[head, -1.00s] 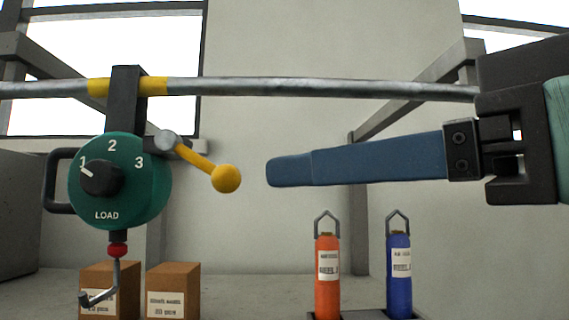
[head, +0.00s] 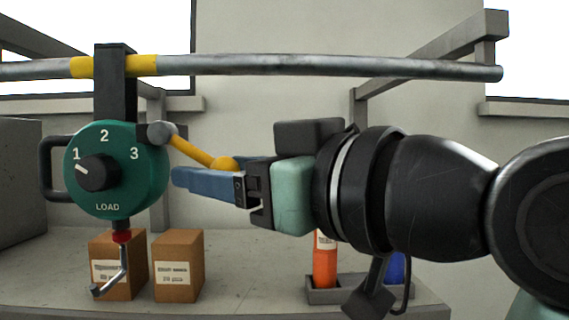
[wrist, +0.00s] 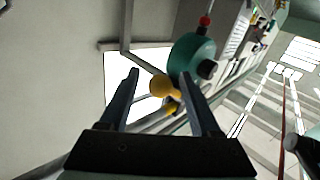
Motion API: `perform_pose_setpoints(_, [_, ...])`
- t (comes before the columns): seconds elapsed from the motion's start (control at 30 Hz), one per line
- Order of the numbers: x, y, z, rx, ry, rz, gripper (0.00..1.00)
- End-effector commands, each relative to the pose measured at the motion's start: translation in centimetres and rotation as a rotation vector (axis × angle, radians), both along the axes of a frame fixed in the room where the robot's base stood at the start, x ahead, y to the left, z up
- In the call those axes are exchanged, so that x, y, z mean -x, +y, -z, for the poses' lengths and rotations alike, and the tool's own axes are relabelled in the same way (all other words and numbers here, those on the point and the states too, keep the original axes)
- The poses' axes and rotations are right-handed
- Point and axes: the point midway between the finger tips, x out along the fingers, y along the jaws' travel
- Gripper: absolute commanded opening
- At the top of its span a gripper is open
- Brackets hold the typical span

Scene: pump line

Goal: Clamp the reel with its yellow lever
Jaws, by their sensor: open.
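The green reel (head: 118,205) hangs from a black bracket on the horizontal pipe, its dial pointing near 1. Its yellow lever (head: 190,151) slopes down to the right from a grey pivot and ends in a yellow ball. In the head view my gripper (head: 180,178), with blue fingers, is at the ball, and part of the ball shows above the fingers. In the wrist view the fingers are apart, with the yellow ball (wrist: 161,86) between or just beyond them and the reel (wrist: 190,57) behind. I cannot tell whether a finger touches the ball.
The pipe (head: 300,66) runs above my gripper. Two cardboard boxes (head: 178,268) stand on the bench below the reel. An orange cylinder (head: 325,265) and a blue cylinder (head: 397,268), partly hidden by my arm, stand in a grey tray. A hook (head: 123,265) hangs under the reel.

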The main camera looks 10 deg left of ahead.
Motion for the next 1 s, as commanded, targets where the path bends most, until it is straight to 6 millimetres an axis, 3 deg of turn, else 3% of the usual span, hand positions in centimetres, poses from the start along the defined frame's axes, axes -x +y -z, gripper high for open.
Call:
perform_pose_setpoints(0.03, [0.01, 0.00, 0.01, 0.000, 0.000, 0.000, 0.64])
perform_pose_setpoints(0.4, [0.01, -0.04, -0.02, 0.000, 0.000, 0.000, 0.00])
perform_pose_setpoints(1.0, [-0.02, -0.11, -0.11, -0.003, 0.001, 0.003, 0.00])
